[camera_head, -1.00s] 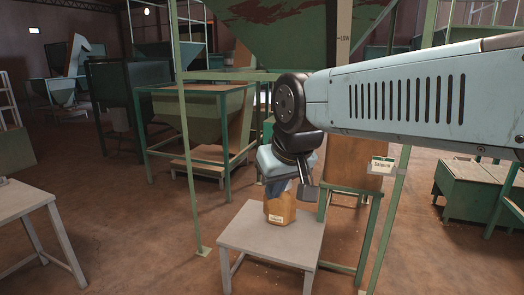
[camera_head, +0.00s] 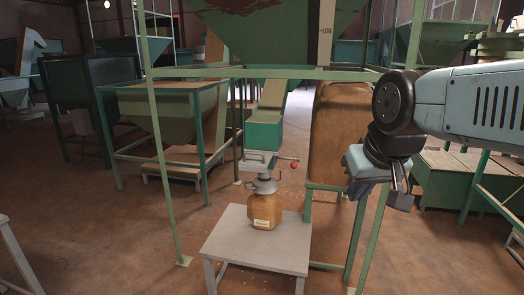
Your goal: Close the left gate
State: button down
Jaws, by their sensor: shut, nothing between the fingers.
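A green chute box (camera_head: 264,132) hangs under the large hopper (camera_head: 275,35) in the middle of the view. A pale metal gate (camera_head: 260,160) is at its lower end. A lever with a red knob (camera_head: 294,166) sticks out from the gate to the right. Whether the gate is open or closed is too small to tell. An amber jar (camera_head: 265,212) stands upright below the gate's grey spout (camera_head: 265,184). My gripper (camera_head: 400,199) is shut and empty, to the right of the red knob and apart from it in the picture.
The jar stands on a small grey table (camera_head: 240,245). Green frame posts (camera_head: 163,165) rise left and right of the chute. A brown sack-like bulk (camera_head: 338,130) is behind, right of the gate. Bare floor lies left of the table.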

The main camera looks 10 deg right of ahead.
aim_at(252, 162)
jog(key=z, duration=0.1)
jog(key=i, duration=1)
jog(key=u, duration=0.05)
